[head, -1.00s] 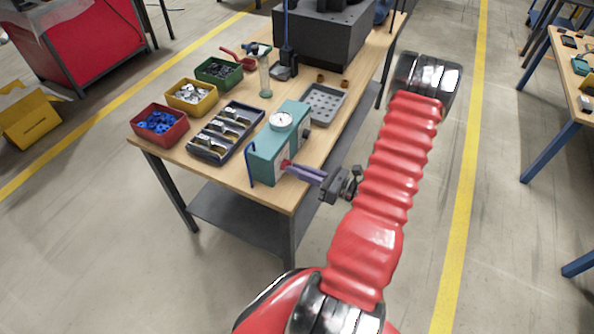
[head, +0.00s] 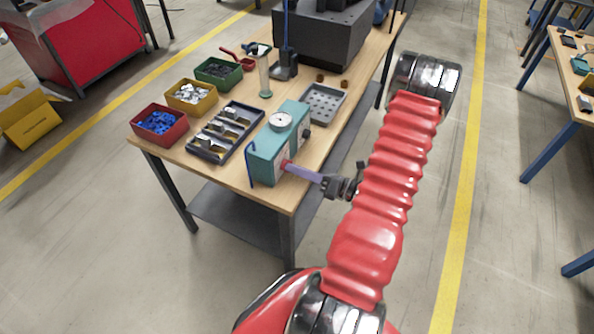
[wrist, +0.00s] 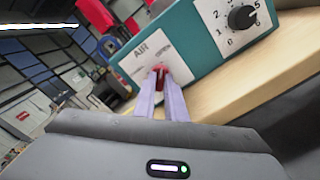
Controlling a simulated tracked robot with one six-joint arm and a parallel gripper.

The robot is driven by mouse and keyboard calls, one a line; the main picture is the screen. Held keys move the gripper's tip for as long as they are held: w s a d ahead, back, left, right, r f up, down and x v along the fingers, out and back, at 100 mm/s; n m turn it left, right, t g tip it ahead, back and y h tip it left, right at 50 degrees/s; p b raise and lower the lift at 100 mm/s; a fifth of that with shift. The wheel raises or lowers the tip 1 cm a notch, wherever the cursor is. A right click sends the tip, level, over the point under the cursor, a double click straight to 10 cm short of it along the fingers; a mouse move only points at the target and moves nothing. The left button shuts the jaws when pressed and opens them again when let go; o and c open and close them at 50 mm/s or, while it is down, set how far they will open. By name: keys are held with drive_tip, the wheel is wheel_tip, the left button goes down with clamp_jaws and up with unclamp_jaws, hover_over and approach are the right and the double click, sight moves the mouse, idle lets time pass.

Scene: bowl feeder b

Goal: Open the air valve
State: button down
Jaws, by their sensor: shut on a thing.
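The teal control box (head: 275,149) stands near the front edge of the wooden table, with a round gauge on top. In the wrist view its panel (wrist: 210,45) carries the label AIR and a black numbered dial. The red air valve handle (wrist: 161,70) sits on the white plate below that label. My gripper (wrist: 160,84) has its two lilac fingers closed on the red handle, hiding part of it. In the head view my gripper (head: 290,167) reaches the box's near face from the right. The handle's exact turn position is hard to tell.
On the table (head: 205,163) stand a red bin (head: 170,139) of blue parts, a yellow bin (head: 191,110), a green bin (head: 219,86), a dark divided tray (head: 214,157) and a grey tray (head: 325,117). A large dark block (head: 320,40) stands behind.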

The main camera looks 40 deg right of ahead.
drive_tip(key=shift+f, duration=0.15)
drive_tip(key=c, duration=1.8)
unclamp_jaws()
drive_tip(key=shift+s, duration=0.1)
drive_tip(key=v, duration=1.3)
drive_tip(key=shift+s, duration=0.3)
drive_tip(key=shift+d, duration=0.1)
